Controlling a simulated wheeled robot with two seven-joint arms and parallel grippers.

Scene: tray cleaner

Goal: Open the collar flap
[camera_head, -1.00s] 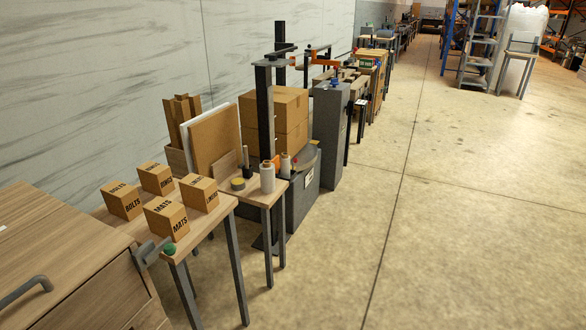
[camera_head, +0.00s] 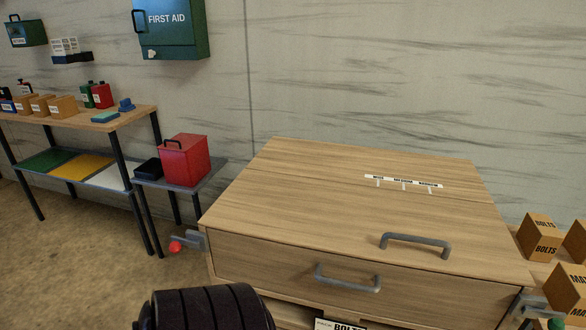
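A wooden cabinet (camera_head: 345,205) stands in front of me against the wall. Its sloping top has a grey bar handle (camera_head: 417,243) near the front edge. Its front panel (camera_head: 270,258) lies flush and has a second grey bar handle (camera_head: 348,280). I cannot tell which of these panels is the collar flap; both look closed. A lever with a red knob (camera_head: 176,247) sticks out at the left side. A lever with a green knob (camera_head: 557,324) is at the right side. Below the front panel is an opening, partly cut off by the frame. Neither gripper shows.
A small table on the left holds a red box (camera_head: 185,159) and a black bin (camera_head: 149,168). A shelf table (camera_head: 105,125) stands farther left. Cardboard boxes (camera_head: 541,237) stand close on the right. The floor (camera_head: 90,270) at the left front is clear.

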